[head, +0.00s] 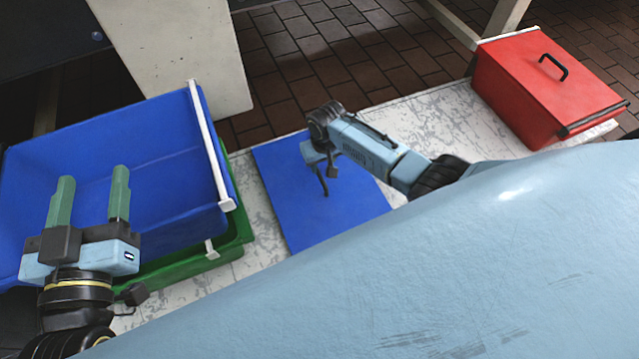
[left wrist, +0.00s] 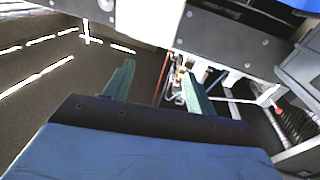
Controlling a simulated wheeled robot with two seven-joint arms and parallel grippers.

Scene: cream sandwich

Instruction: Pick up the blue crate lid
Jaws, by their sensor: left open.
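The blue crate lid (head: 290,200) lies flat on the pale, worn tabletop in the middle of the head view. A dark, thin piece near its middle, probably its handle, shows just below my right gripper (head: 320,158). That gripper is over the lid; its fingers are not clearly visible, and I cannot tell whether it touches the handle. My left gripper (head: 90,195) is open and empty, in front of the blue crate at the left, well away from the lid. Its two green fingers also show apart in the left wrist view (left wrist: 160,85), with nothing between them.
The open blue crate (head: 130,150) sits in or on a green crate (head: 235,235) left of the lid. A red crate with a lid and black handle (head: 540,85) stands at the far right. Bare tabletop (head: 430,115) lies between the lid and the red crate.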

